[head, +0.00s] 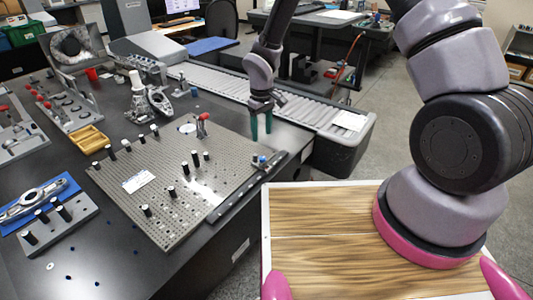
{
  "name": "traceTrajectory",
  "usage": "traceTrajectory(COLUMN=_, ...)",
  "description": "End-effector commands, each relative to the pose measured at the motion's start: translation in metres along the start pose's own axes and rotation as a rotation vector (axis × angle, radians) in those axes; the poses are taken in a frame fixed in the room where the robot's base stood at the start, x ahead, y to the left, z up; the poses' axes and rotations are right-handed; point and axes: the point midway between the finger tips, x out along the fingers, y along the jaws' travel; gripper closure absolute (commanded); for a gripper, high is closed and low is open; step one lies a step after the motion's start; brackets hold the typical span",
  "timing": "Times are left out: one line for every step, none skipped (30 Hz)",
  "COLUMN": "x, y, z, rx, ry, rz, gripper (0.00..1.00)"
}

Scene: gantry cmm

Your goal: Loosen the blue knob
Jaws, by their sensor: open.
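A small blue knob (262,160) sits at the far right corner of the perforated metal plate (175,215), at the end of the dark rail along the plate's right side. My gripper (261,127) points downward with its two teal fingers apart and nothing seen between them. In the head view it appears just above the knob, apart from it. I cannot tell the exact height or depth between them.
A red-handled clamp (203,127) stands on the plate left of my gripper, with several black pegs (195,157) nearby. A roller conveyor (245,92) runs behind. A yellow tray (88,138) and fixtures stand at left.

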Motion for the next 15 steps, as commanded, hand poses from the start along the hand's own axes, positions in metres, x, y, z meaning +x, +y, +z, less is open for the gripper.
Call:
traceTrajectory(x=0.006, y=0.000, z=0.001, rx=-0.001, ry=-0.003, rz=-0.001, gripper=0.38)
traceTrajectory(x=0.010, y=0.000, z=0.001, rx=0.000, ry=-0.004, rz=-0.001, gripper=0.38)
traceTrajectory(x=0.016, y=0.000, z=0.001, rx=-0.001, ry=-0.004, rz=0.000, gripper=0.38)
traceTrajectory(x=0.021, y=0.000, z=0.002, rx=-0.001, ry=-0.004, rz=-0.001, gripper=0.38)
traceTrajectory(x=0.027, y=-0.001, z=0.002, rx=0.000, ry=-0.005, rz=-0.001, gripper=0.38)
traceTrajectory(x=0.035, y=-0.001, z=0.002, rx=0.000, ry=-0.006, rz=-0.001, gripper=0.38)
traceTrajectory(x=0.041, y=-0.001, z=0.002, rx=-0.001, ry=-0.006, rz=-0.001, gripper=0.38)
traceTrajectory(x=0.047, y=-0.001, z=0.002, rx=0.000, ry=-0.005, rz=-0.001, gripper=0.38)
traceTrajectory(x=0.055, y=0.000, z=0.002, rx=0.000, ry=-0.005, rz=-0.001, gripper=0.38)
traceTrajectory(x=0.060, y=0.000, z=0.002, rx=0.000, ry=-0.004, rz=0.000, gripper=0.38)
traceTrajectory(x=0.066, y=0.000, z=0.002, rx=0.000, ry=-0.004, rz=0.000, gripper=0.38)
traceTrajectory(x=0.073, y=0.000, z=0.002, rx=0.001, ry=-0.005, rz=0.000, gripper=0.38)
traceTrajectory(x=0.077, y=0.000, z=0.002, rx=0.001, ry=-0.004, rz=0.000, gripper=0.38)
traceTrajectory(x=0.082, y=0.000, z=0.002, rx=0.000, ry=-0.004, rz=0.000, gripper=0.38)
traceTrajectory(x=0.087, y=0.000, z=0.002, rx=0.001, ry=-0.004, rz=0.000, gripper=0.38)
